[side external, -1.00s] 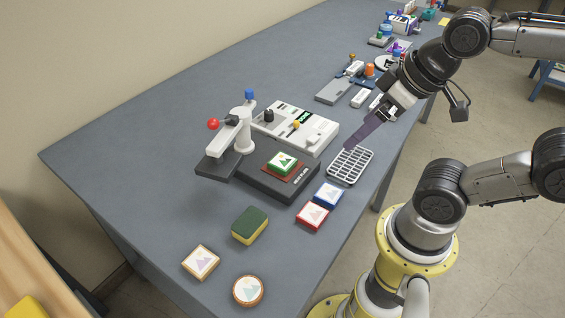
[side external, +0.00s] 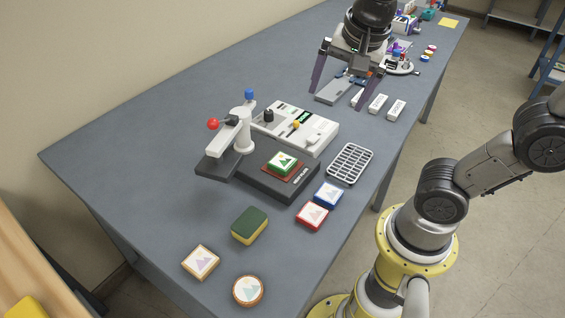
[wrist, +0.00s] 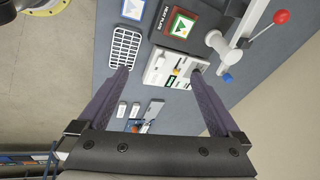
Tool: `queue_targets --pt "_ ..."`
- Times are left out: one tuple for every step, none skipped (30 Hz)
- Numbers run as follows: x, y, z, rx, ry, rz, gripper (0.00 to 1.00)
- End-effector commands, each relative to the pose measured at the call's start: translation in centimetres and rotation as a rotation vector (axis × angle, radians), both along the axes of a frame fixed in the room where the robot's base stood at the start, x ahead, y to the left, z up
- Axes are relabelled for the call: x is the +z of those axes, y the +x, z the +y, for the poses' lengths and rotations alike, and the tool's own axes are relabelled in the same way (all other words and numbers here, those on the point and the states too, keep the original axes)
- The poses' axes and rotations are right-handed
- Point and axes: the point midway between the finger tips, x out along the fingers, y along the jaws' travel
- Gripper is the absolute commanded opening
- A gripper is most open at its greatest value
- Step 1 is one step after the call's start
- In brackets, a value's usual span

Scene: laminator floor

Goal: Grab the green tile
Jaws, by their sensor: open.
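The green tile (side external: 282,161) has a white face with a mountain picture and lies on a reddish-brown pad on the black heat plate (side external: 252,183). In the wrist view the green tile (wrist: 183,26) is near the top, beyond the fingertips. My gripper (side external: 345,95) is open and empty, above the back part of the table behind the control box. In the wrist view my gripper (wrist: 160,70) has its purple fingers spread wide, with the control box between and below the tips.
The white press arm (side external: 238,135) with a red knob stands left of the plate. The control box (side external: 297,127) is behind it and a wire rack (side external: 350,164) to its right. Blue (side external: 328,195) and red (side external: 312,215) tiles and a sponge (side external: 250,225) lie in front.

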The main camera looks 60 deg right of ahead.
Motion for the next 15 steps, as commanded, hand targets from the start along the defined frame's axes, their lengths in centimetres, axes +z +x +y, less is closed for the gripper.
queue_targets --pt "-0.2 1.5 0.3 -0.079 0.001 0.022 1.00" --pt "-0.4 2.4 0.5 -0.130 -0.001 0.032 1.00" --pt "-0.7 3.6 0.8 -0.197 -0.006 0.046 1.00" --pt "-1.0 4.6 1.0 -0.245 -0.014 0.055 1.00" --pt "-1.5 5.6 1.4 -0.293 -0.024 0.066 1.00" --pt "-2.1 6.9 2.0 -0.342 -0.041 0.076 1.00" --pt "-2.7 7.8 2.4 -0.370 -0.054 0.085 1.00" --pt "-3.3 8.6 2.9 -0.390 -0.070 0.094 1.00" --pt "-4.1 9.5 3.6 -0.401 -0.091 0.107 1.00" --pt "-4.7 10.1 4.0 -0.402 -0.106 0.117 1.00" --pt "-5.4 10.6 4.5 -0.388 -0.122 0.130 1.00" --pt "-6.2 11.1 5.1 -0.371 -0.140 0.148 1.00" --pt "-6.8 11.4 5.6 -0.357 -0.151 0.161 1.00" --pt "-7.3 11.6 6.0 -0.346 -0.159 0.171 1.00" --pt "-8.0 11.6 6.4 -0.335 -0.168 0.186 1.00"
